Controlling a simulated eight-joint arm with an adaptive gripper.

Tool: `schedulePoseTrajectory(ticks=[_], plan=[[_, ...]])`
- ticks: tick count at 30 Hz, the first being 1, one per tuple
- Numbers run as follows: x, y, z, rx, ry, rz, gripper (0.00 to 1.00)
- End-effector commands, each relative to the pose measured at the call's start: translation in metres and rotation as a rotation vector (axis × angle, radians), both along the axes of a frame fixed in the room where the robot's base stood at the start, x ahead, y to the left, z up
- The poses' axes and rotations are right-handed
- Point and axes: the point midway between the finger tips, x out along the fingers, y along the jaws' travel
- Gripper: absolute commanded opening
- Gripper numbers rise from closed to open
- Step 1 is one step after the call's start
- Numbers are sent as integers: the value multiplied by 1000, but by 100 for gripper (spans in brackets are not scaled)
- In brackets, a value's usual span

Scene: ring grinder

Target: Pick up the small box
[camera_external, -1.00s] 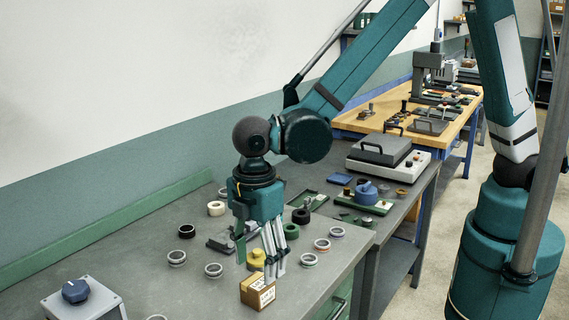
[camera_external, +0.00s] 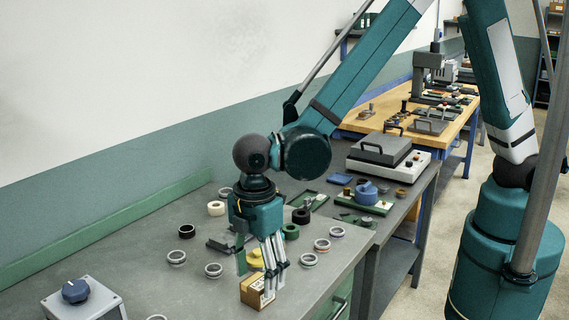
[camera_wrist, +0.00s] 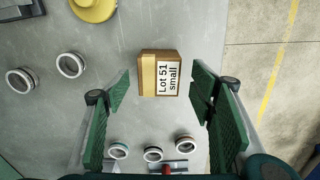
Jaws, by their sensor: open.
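The small box (camera_wrist: 159,73) is brown cardboard with a white label reading "Lot 51 small". It sits on the grey bench top near its front edge, and it also shows in the external view (camera_external: 252,292). My gripper (camera_wrist: 161,92) is open, with its green-padded fingers at the left and right of the box in the wrist view. In the external view my gripper (camera_external: 261,274) hangs pointing down just above and beside the box, and its fingers partly hide it.
Several metal rings (camera_wrist: 70,65) lie around the box on the bench. A yellow round part (camera_wrist: 93,6) is behind it. A grey control box with a dark knob (camera_external: 76,290) stands at the bench's left end. The bench edge (camera_wrist: 222,60) runs close to the box.

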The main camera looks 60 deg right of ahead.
Motion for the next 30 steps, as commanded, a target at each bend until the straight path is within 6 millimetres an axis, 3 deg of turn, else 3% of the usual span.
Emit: schedulePoseTrajectory(ticks=[12, 30], plan=[[1, 0, -36, 0, 0, 0, 55], [1, 0, -39, 0, 0, 0, 55]])
